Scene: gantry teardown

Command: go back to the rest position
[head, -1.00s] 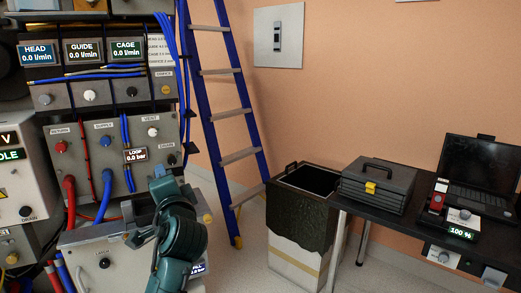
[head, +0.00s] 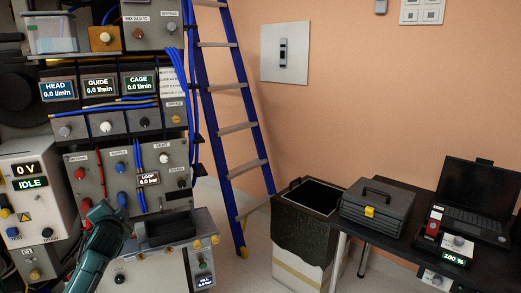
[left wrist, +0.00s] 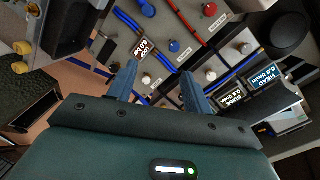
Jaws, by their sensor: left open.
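My left gripper (left wrist: 158,88) is open and empty in the left wrist view, its two blue fingers apart in front of the panel. In the head view only my teal left arm shows clearly, reaching up from the lower left before the hose panel (head: 150,205); the fingers cannot be made out there. The loop display (head: 149,180) reads 0.0 bar. In the wrist view the panel appears turned over, with red and blue knobs beyond the fingers. My right gripper is not in view.
A grey unit (head: 165,265) with a dark recess stands below the panel, close to my left arm. A blue ladder (head: 231,128) leans right of the rack. A bin (head: 304,240), a black table (head: 378,238) with a toolbox (head: 377,205) and a laptop (head: 470,215) stand to the right.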

